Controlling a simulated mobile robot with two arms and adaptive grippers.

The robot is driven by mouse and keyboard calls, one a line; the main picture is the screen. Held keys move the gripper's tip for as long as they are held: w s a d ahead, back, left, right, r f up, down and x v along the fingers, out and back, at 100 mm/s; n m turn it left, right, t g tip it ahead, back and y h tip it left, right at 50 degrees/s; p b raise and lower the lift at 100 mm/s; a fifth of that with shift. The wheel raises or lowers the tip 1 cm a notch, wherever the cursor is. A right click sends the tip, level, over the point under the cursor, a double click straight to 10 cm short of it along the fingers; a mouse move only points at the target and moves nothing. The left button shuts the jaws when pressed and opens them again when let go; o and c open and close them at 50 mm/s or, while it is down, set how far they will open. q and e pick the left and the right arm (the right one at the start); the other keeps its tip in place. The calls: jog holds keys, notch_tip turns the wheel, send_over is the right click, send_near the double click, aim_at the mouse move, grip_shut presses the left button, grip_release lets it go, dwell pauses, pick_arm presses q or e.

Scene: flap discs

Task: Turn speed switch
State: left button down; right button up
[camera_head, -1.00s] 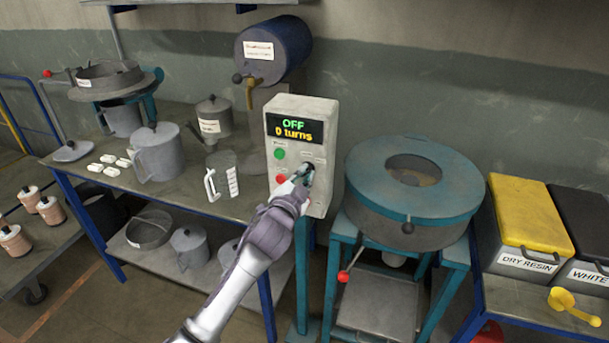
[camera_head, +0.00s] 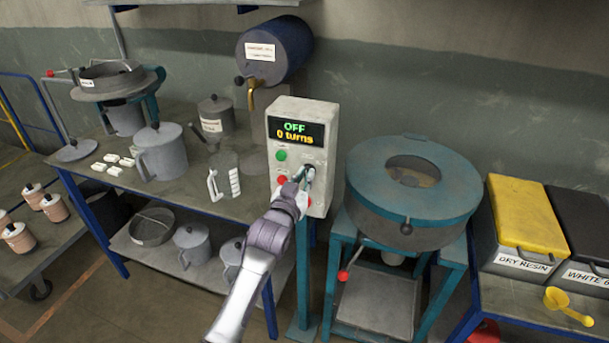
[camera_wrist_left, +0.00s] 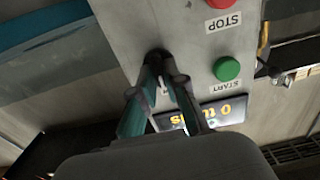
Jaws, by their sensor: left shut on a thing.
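The speed switch is a small black knob (camera_head: 309,172) on the front of a pale grey control box (camera_head: 328,135); it also shows in the left wrist view (camera_wrist_left: 158,56). The box's display (camera_head: 296,131) reads "OFF" and "0 turns". My left gripper (camera_head: 304,178) is at the panel, its fingers closed around the knob. In the left wrist view, both fingertips (camera_wrist_left: 163,68) meet at the knob and partly hide it, so its pointing direction cannot be told. My right gripper is not in view.
A green START button (camera_head: 281,155) and a red STOP button (camera_head: 282,180) sit left of the knob. A round teal machine (camera_head: 440,205) stands close to the right. A bench (camera_head: 180,190) with cans is at left. Resin bins (camera_head: 527,215) stand far right.

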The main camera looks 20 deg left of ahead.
pick_arm(q)
jog(key=shift+f, duration=0.1)
dwell(0.4)
jog(key=c, duration=1.2)
grip_release()
jog(key=s, duration=1.2)
jog(key=shift+a, duration=0.25)
